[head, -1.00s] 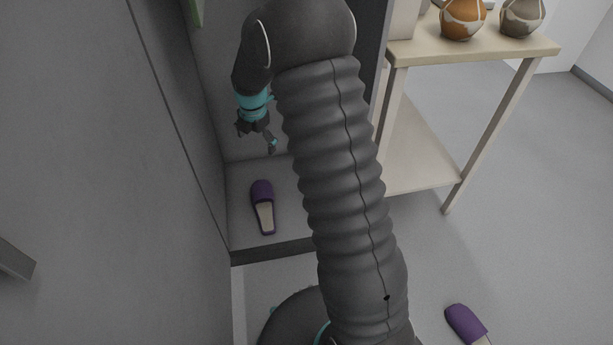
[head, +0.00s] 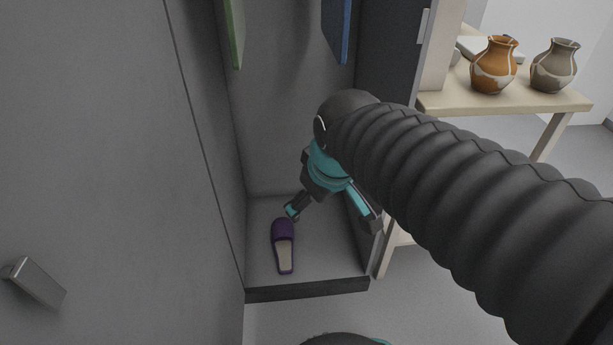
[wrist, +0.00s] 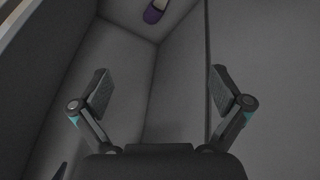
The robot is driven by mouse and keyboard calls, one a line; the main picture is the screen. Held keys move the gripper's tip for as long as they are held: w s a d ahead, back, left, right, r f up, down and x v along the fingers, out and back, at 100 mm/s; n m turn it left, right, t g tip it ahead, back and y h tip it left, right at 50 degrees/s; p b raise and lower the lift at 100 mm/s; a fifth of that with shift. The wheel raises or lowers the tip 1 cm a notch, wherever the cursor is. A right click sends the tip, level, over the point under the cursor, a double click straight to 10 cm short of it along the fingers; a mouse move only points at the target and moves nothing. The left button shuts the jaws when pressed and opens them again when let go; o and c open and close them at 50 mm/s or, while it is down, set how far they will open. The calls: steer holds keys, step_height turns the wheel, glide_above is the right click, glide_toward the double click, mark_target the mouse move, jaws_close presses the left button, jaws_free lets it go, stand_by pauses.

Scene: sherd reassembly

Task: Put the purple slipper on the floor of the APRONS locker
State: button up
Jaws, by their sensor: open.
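A purple slipper (head: 284,248) with a pale insole lies on the floor (head: 330,265) of the open grey locker, toe pointing inward. Its purple toe also shows at the top of the wrist view (wrist: 153,15). My gripper (head: 331,214) is inside the locker, beside and above the slipper on its right. In the wrist view the fingers of my gripper (wrist: 161,91) are wide apart with nothing between them. In the head view the left finger is close to the slipper's toe; I cannot tell whether they touch. No locker label is readable.
A green piece (head: 235,35) and a blue piece (head: 337,30) hang in the locker. A grey door with a handle (head: 38,283) stands at left. At right, a wooden table (head: 505,101) bears an orange patched vase (head: 493,65) and a grey one (head: 555,66). A raised sill fronts the locker.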

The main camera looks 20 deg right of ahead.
steer(key=s+m, duration=0.4)
steer(key=s, duration=0.2)
steer(key=shift+s+d+f+t, duration=0.15)
steer(key=shift+f+t, duration=0.1)
steer(key=shift+t, duration=0.05)
